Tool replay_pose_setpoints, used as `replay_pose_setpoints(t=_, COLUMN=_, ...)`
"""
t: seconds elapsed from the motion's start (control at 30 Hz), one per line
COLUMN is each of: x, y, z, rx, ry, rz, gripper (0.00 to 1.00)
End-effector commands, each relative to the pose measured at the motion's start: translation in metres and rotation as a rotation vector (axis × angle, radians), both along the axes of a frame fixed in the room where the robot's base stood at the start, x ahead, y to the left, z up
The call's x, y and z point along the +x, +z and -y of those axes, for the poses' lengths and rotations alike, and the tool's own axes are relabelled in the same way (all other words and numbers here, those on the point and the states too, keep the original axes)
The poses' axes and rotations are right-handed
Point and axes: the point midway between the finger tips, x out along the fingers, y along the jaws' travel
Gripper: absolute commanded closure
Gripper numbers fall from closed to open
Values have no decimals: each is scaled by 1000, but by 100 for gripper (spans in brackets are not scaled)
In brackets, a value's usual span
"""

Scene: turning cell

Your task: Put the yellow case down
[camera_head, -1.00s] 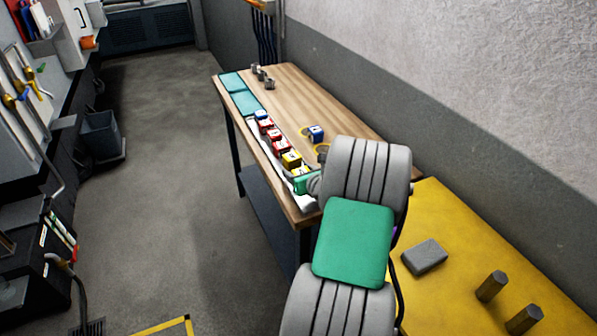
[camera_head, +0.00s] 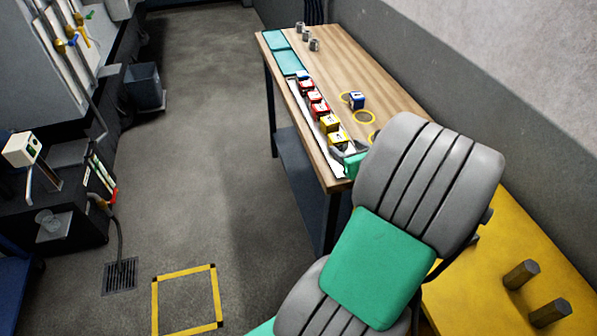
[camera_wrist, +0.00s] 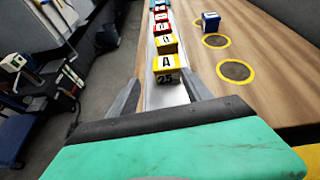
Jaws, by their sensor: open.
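Two yellow cases with black-marked white labels stand in a row on a pale strip along the table's left edge. The nearer yellow case (camera_wrist: 167,77) also shows in the head view (camera_head: 338,141); the other yellow case (camera_wrist: 166,45) is just beyond it. The nearer case stands at or just past the fingertips, in the gap's line. I cannot tell whether a finger touches it. In the head view my arm hides most of the gripper.
Several red cases (camera_head: 318,106) and a blue one (camera_head: 303,76) continue the row. Another blue case (camera_head: 357,101) stands among yellow rings (camera_head: 363,117) on the wooden table (camera_head: 365,70). Grey metal parts (camera_head: 313,44) stand at the far end. A yellow bench (camera_head: 490,260) is at right.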

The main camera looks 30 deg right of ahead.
Motion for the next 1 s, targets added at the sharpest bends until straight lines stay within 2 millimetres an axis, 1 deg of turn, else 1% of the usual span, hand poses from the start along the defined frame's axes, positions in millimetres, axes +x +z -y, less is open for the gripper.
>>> replay_pose_setpoints(t=0.03, x=11, y=1, z=-19, rx=-80, ry=89, rz=-51, gripper=42)
replay_pose_setpoints(t=0.07, x=18, y=1, z=-34, rx=-154, ry=166, rz=-99, gripper=42)
replay_pose_setpoints(t=0.1, x=28, y=-1, z=-59, rx=-276, ry=296, rz=-172, gripper=42)
replay_pose_setpoints(t=0.13, x=34, y=-1, z=-79, rx=-387, ry=410, rz=-231, gripper=42)
replay_pose_setpoints(t=0.17, x=38, y=-2, z=-102, rx=-506, ry=538, rz=-289, gripper=42)
replay_pose_setpoints(t=0.2, x=41, y=-3, z=-132, rx=-678, ry=716, rz=-361, gripper=42)
replay_pose_setpoints(t=0.27, x=37, y=-1, z=-173, rx=-938, ry=987, rz=-447, gripper=42)
replay_pose_setpoints(t=0.3, x=31, y=1, z=-198, rx=-1106, ry=1168, rz=-487, gripper=42)
replay_pose_setpoints(t=0.37, x=17, y=6, z=-232, rx=-1351, ry=1435, rz=-521, gripper=42)
replay_pose_setpoints(t=0.4, x=5, y=10, z=-252, rx=-1509, ry=1609, rz=-527, gripper=42)
replay_pose_setpoints(t=0.47, x=-15, y=18, z=-276, rx=-1722, ry=1854, rz=-509, gripper=42)
replay_pose_setpoints(t=0.5, x=-28, y=23, z=-289, rx=-1844, ry=1999, rz=-484, gripper=42)
replay_pose_setpoints(t=0.6, x=-56, y=32, z=-310, rx=-2059, ry=2272, rz=-399, gripper=42)
replay_pose_setpoints(t=0.63, x=-62, y=34, z=-313, rx=2080, ry=-2304, rz=371, gripper=42)
replay_pose_setpoints(t=0.7, x=-72, y=37, z=-318, rx=2007, ry=-2245, rz=308, gripper=42)
replay_pose_setpoints(t=0.77, x=-75, y=37, z=-319, rx=1982, ry=-2223, rz=286, gripper=42)
replay_pose_setpoints(t=1.0, x=-75, y=37, z=-319, rx=1978, ry=-2222, rz=285, gripper=42)
